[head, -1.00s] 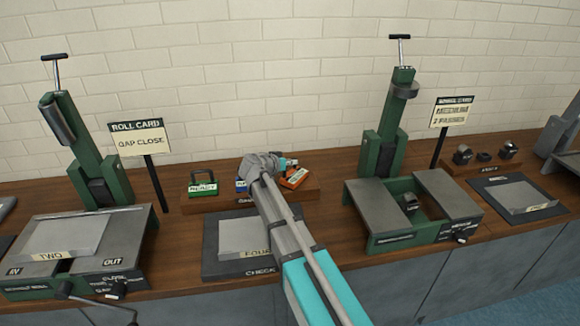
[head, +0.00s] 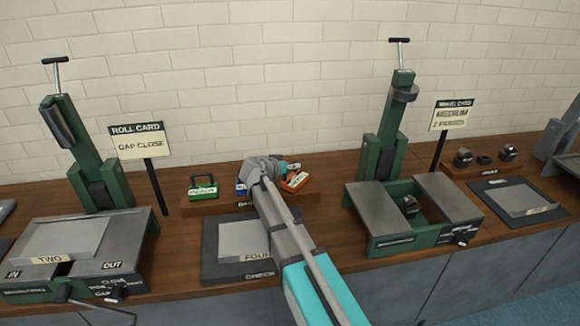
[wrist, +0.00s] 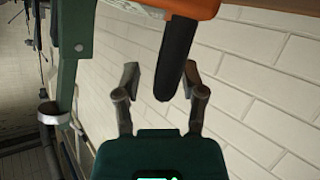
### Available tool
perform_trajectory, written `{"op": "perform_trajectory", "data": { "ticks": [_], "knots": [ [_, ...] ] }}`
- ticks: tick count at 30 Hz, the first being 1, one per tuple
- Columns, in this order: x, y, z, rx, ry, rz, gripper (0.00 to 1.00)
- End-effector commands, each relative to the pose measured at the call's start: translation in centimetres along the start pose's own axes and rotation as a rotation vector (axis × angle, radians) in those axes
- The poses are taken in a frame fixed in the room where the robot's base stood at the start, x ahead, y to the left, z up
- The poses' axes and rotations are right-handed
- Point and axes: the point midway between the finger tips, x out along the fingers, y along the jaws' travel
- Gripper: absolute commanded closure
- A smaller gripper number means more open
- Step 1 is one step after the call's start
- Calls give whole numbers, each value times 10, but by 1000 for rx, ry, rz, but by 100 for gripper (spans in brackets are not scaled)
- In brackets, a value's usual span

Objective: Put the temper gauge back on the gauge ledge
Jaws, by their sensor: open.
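An orange gauge (head: 295,181) with a pale label sits at the right end of the wooden gauge ledge (head: 200,207). I cannot read its label, so I cannot tell if it is the temper gauge. My gripper (head: 289,166) is right at it. In the wrist view my gripper (wrist: 160,72) is open, with the dark handle of the orange gauge (wrist: 190,8) between its fingers. A green gauge (head: 203,192) with a dark handle stands at the ledge's left end. A blue gauge (head: 241,187) is mostly hidden behind my arm.
A dark check plate (head: 212,262) lies in front of the ledge, partly behind my arm. Rolling stands with green posts (head: 88,160) rise on the left and right (head: 384,150). A roll card (head: 138,141) stands left of the ledge. A brick wall is close behind.

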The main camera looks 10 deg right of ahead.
Motion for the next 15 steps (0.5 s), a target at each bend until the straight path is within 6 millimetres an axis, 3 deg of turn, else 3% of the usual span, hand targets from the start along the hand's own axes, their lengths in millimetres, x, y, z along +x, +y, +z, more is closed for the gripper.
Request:
{"op": "perform_trajectory", "data": {
  "ticks": [8,15],
  "knots": [
    [-18,1,-2,0,0,-1,47],
    [-56,1,-3,-2,1,-4,47]
  ]
}}
